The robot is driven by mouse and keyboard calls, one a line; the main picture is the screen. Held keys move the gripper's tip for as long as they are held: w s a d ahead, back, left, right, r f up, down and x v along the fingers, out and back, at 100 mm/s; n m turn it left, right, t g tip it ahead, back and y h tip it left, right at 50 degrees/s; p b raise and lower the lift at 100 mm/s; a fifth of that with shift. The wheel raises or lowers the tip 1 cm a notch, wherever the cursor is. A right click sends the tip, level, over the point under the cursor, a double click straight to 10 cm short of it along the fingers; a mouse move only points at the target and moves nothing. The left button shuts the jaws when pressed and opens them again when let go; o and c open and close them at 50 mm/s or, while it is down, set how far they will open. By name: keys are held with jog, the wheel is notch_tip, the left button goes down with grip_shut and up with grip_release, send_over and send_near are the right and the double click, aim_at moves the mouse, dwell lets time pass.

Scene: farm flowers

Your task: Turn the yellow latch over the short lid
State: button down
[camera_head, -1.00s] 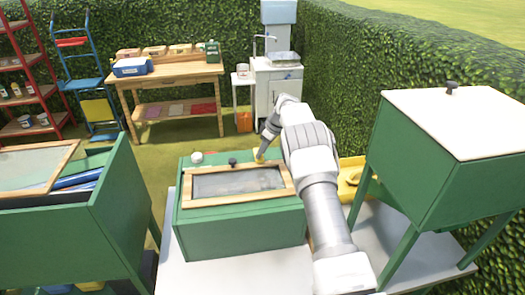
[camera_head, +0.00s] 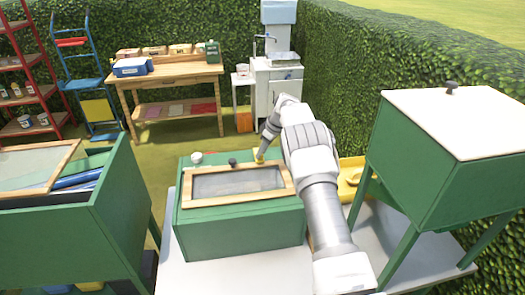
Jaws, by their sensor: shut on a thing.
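The short lid (camera_head: 238,196) is a wooden frame with a grey pane and a dark knob (camera_head: 232,162). It lies over the top of a green box (camera_head: 240,230) on a pale table. The yellow latch (camera_head: 259,156) shows as a small yellow piece at the box's back edge, by the lid's far right corner. My gripper (camera_head: 261,153) reaches down to it and is shut on it. The fingertips are small in the picture, and the latch is partly hidden by them.
A small white round thing (camera_head: 197,157) sits at the box's back left. A green cabinet with a cream top (camera_head: 460,120) stands on the right, near my arm. A yellow tray (camera_head: 350,180) lies behind my forearm. A green planter (camera_head: 85,225) stands at the left.

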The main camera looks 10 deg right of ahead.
jog(key=shift+w+d+r, duration=0.1)
jog(key=shift+w+r, duration=0.05)
jog(key=shift+w, duration=0.05)
jog(key=shift+b, duration=0.7)
jog(key=shift+a+r+m+t+b, duration=0.1)
jog(key=shift+a+m+t+b, duration=0.15)
jog(key=shift+m, duration=0.25)
jog(key=c, duration=1)
grip_release()
jog(key=o, duration=0.4)
jog(key=shift+s+f, duration=0.1)
jog(key=shift+f, duration=0.1)
jog(key=b+v, duration=0.2)
jog(key=v, duration=1.5)
jog(key=shift+a+r, duration=0.2)
jog(key=shift+r, duration=0.1)
